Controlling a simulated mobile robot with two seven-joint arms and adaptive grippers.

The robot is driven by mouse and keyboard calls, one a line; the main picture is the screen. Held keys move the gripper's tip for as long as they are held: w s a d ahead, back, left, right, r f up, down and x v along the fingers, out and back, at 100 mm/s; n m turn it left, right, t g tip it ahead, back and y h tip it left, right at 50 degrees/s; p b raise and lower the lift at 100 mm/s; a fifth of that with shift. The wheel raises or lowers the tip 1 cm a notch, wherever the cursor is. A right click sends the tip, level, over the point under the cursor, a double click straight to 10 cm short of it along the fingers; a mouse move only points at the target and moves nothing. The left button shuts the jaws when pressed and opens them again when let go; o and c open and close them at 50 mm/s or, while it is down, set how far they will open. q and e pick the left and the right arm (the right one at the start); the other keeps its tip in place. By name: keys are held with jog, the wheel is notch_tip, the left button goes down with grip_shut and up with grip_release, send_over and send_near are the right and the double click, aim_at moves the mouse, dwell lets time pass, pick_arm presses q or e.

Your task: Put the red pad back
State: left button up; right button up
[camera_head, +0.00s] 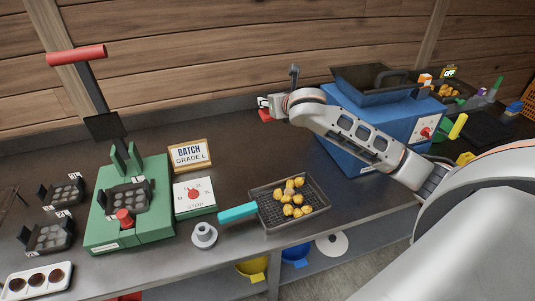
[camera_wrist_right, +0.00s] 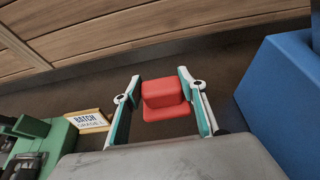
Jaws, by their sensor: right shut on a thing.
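The red pad (camera_wrist_right: 166,112) is a small block with a wider flat part. In the right wrist view it sits between the two fingers of my right gripper (camera_wrist_right: 160,80), which is shut on it. In the head view the right gripper (camera_head: 268,103) is at the back of the bench, left of the blue machine, with a small part of the red pad (camera_head: 265,115) showing below it. Whether the pad touches the bench is unclear. My left gripper is not in view.
The blue machine (camera_head: 350,140) stands close right of my right gripper. A green press (camera_head: 150,220) with a red-handled lever, a batch sign (camera_head: 191,155), a timer box (camera_head: 194,197) and a mesh tray (camera_head: 316,208) of chestnuts stand to the left and front. The back middle bench is clear.

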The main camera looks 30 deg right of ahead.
pick_arm(q)
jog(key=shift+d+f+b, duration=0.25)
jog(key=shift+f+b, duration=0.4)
jog(key=shift+b, duration=0.15)
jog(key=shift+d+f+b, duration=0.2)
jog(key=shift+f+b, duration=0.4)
jog(key=shift+b, duration=0.15)
pick_arm(e)
jog(key=shift+s+f, duration=0.1)
jog(key=shift+f, duration=9.5)
jog(key=shift+f, duration=0.1)
jog(key=o, duration=1.2)
jog(key=shift+c, duration=0.2)
jog(key=shift+s+r, duration=0.2)
jog(key=shift+s, duration=0.05)
pick_arm(q)
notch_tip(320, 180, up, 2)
jog(key=shift+p, duration=0.85)
pick_arm(e)
jog(key=v, duration=1.1)
jog(key=shift+s, duration=0.25)
jog(key=shift+a, duration=0.1)
